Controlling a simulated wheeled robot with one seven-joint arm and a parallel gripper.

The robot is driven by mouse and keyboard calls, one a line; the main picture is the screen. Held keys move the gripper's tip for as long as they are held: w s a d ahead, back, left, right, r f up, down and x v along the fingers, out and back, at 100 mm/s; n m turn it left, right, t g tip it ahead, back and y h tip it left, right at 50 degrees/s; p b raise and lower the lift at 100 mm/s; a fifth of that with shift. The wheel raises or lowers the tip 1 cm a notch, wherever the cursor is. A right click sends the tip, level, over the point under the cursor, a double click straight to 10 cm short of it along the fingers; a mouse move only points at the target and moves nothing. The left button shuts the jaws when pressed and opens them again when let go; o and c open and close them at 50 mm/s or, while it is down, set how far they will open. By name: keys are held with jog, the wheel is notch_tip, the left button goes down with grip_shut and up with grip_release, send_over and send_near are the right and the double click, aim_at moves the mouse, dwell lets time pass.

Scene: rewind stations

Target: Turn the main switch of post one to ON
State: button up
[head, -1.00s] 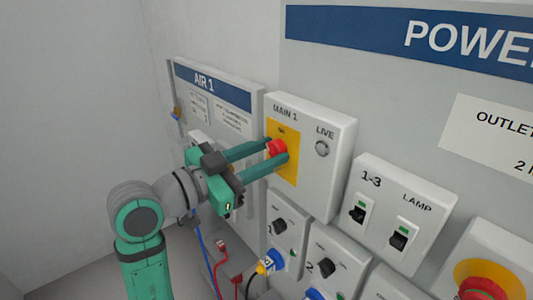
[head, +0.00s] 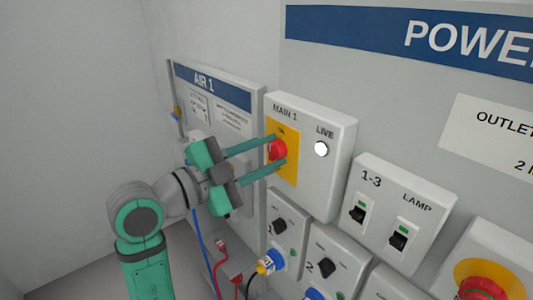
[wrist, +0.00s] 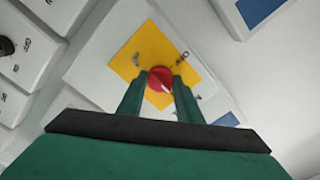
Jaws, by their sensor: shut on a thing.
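The main switch is a red rotary knob (head: 278,150) on a yellow plate (head: 291,172) on the grey MAIN 1 box (head: 316,184). My gripper (head: 279,151) is shut on this knob, one finger above and one below it in the head view. In the wrist view the red knob (wrist: 159,79) sits between the two green fingertips of my gripper (wrist: 160,80). The yellow plate (wrist: 150,45) shows behind it, turned in the picture. The LIVE lamp (head: 321,149) on the same box glows white. The ON label is small above the knob.
The AIR 1 panel (head: 246,122) stands to the left, behind my gripper. Below are numbered outlet boxes (head: 286,214) with black knobs and plugged cables. The 1-3 LAMP switch box (head: 388,240) and a red mushroom button (head: 484,288) are to the right.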

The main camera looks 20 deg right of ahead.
dwell(0.4)
jog(key=o, duration=1)
jog(key=shift+o, duration=0.2)
jog(key=v, duration=1)
jog(key=shift+a, duration=0.4)
jog(key=shift+s, duration=0.15)
